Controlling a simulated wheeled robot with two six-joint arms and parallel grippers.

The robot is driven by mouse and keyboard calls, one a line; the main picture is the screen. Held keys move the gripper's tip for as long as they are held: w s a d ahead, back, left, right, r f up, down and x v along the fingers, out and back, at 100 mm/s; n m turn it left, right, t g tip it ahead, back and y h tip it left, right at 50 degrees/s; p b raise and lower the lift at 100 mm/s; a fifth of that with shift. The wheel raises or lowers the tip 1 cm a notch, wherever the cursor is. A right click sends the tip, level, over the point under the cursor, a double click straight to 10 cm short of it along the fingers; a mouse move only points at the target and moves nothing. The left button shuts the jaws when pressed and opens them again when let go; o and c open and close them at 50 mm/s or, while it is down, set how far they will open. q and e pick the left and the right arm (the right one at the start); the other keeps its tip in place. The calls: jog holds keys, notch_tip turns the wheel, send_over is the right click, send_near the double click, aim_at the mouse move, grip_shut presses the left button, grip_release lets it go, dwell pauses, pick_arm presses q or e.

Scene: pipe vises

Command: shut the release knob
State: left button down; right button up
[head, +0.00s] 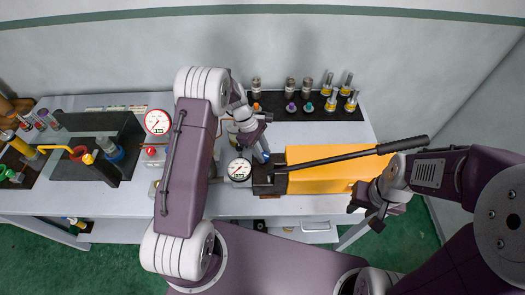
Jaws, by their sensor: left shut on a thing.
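A yellow hand pump (318,170) lies on the bench, with a black block at its left end and a long black lever (345,156) slanting up to the right. My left gripper (262,155) points down at the pump's black block, just right of the small gauge. It is shut on the release knob, which its fingers mostly hide. How far the knob is turned cannot be seen. My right gripper (366,216) is empty with its fingers apart, at the bench's front edge below the pump's right end.
A white dial gauge (239,169) stands beside the pump block, and a larger one (157,122) is further left. A black mat (273,103) with several fittings lies behind. A dark vise block (98,150) with a yellow handle is at left. Bare bench (300,132) lies behind the pump.

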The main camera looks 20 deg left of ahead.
pick_arm(q)
jog(key=m, duration=0.1)
jog(key=m+g, duration=0.1)
jog(key=m, duration=0.1)
jog(key=shift+w+r, duration=0.15)
jog(key=shift+w, duration=0.1)
jog(key=m+y, duration=0.1)
jog(key=m, duration=0.1)
jog(key=shift+d+m+g, duration=0.1)
jog(key=shift+m+g, duration=0.3)
jog(key=m+y, duration=0.1)
jog(key=m, duration=0.2)
jog(key=m+g+y+b, duration=0.1)
jog(key=m, duration=0.2)
jog(key=shift+w+d, duration=0.2)
jog(key=shift+m, duration=0.3)
jog(key=c, duration=1)
grip_release()
jog(key=shift+s, duration=0.1)
